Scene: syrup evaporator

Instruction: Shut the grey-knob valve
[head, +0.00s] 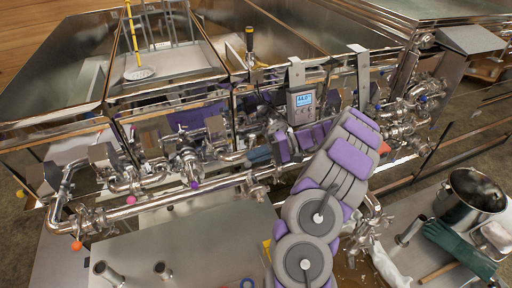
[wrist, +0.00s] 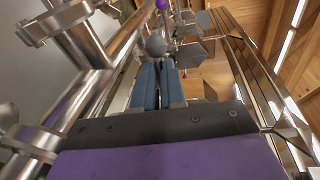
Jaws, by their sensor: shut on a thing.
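The grey knob (wrist: 156,45) is a round ball seen just past the fingertips in the wrist view, among steel pipes and valve parts. My gripper (wrist: 160,66) has two blue-grey fingers close together, their tips at the knob. They are shut on it, though the exact contact is partly hidden by the fingers. In the head view my gripper (head: 248,158) reaches left into the pipework from the purple and grey arm. The grey knob cannot be made out clearly there. The valve's body and handle angle are mostly hidden.
A grey meter with a lit display (head: 302,104) stands just above the gripper. A purple knob (head: 195,184) and an orange knob (head: 76,245) lie to the left along the pipes. A long steel pipe (head: 150,207) runs in front.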

